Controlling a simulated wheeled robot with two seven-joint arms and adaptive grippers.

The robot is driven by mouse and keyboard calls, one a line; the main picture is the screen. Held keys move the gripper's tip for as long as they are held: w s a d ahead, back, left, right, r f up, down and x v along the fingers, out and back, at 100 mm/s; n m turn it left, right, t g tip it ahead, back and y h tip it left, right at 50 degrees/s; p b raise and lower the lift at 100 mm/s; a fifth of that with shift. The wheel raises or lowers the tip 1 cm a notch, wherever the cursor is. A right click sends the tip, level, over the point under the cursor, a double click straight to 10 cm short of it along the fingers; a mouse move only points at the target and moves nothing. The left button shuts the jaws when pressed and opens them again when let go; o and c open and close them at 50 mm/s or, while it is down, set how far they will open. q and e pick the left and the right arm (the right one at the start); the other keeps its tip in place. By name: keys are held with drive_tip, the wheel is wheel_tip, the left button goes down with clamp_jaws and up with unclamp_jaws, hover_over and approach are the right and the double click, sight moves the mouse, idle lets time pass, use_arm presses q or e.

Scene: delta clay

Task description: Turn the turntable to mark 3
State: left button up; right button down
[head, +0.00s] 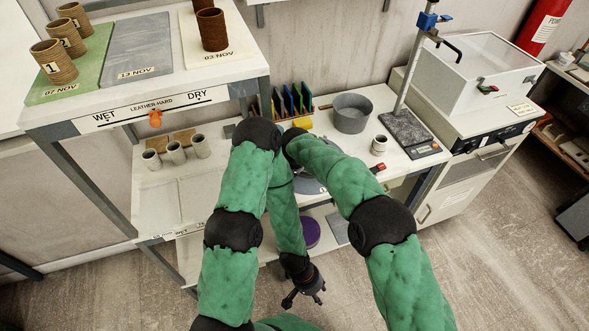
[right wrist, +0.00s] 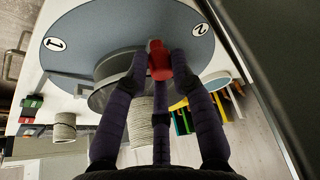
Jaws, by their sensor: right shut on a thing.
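The turntable (right wrist: 105,30) is a blue-grey disc in the right wrist view. Its white marks 1 (right wrist: 54,44) and 2 (right wrist: 200,29) show near the rim; mark 3 is not visible. A red knob (right wrist: 158,60) stands up at the disc. My right gripper (right wrist: 160,68) is shut on this red knob, its dark fingers around it. In the head view my arms hide the right gripper and most of the turntable; a grey piece of disc (head: 308,185) shows between them. My left gripper (head: 304,293) hangs low in front of the bench, fingers spread and empty.
A grey bowl (head: 352,116), a white cup (head: 379,145) and a stand (head: 406,126) are on the bench right of my arms. A rack of coloured sheets (head: 291,101) stands behind. A raised shelf (head: 240,72) with brown cylinders is at left.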

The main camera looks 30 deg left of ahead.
drive_tip(key=shift+w+r, duration=0.25)
drive_tip(key=shift+r, duration=0.1)
drive_tip(key=c, duration=1.3)
unclamp_jaws()
drive_tip(key=shift+o, duration=1)
drive_tip(key=shift+f, duration=0.2)
drive_tip(key=shift+s, duration=0.1)
wheel_tip(320, 180, up, 10)
